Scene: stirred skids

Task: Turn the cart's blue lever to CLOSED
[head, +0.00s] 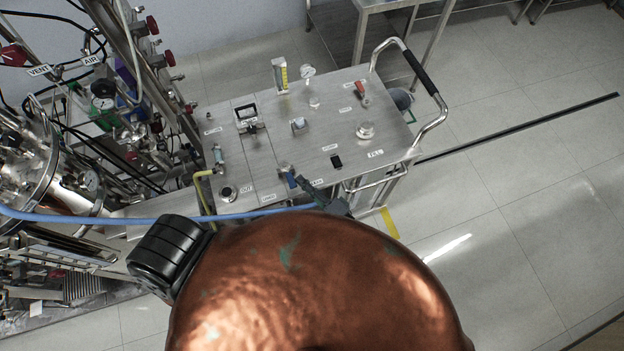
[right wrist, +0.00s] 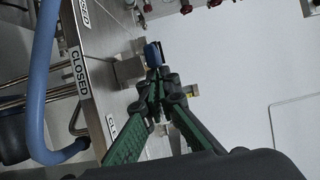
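The blue lever (head: 291,179) sits on a small metal valve near the front edge of the cart's steel top (head: 315,130). It points toward the front edge. My right gripper (head: 300,181) reaches in from the lower right, its tips close beside the lever. In the right wrist view the gripper's green-sided fingers (right wrist: 160,80) converge to a near-closed tip. The blue lever (right wrist: 152,54) shows just beyond the tips; I cannot tell whether they touch. My left gripper is not in view.
An orange-red valve handle (head: 361,90), a gauge (head: 308,72) and a round knob (head: 365,131) stand on the cart top. A push handle (head: 420,80) is at its right. Piping and vessels (head: 95,110) crowd the left. A blue hose (head: 150,218) crosses in front. Floor at right is clear.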

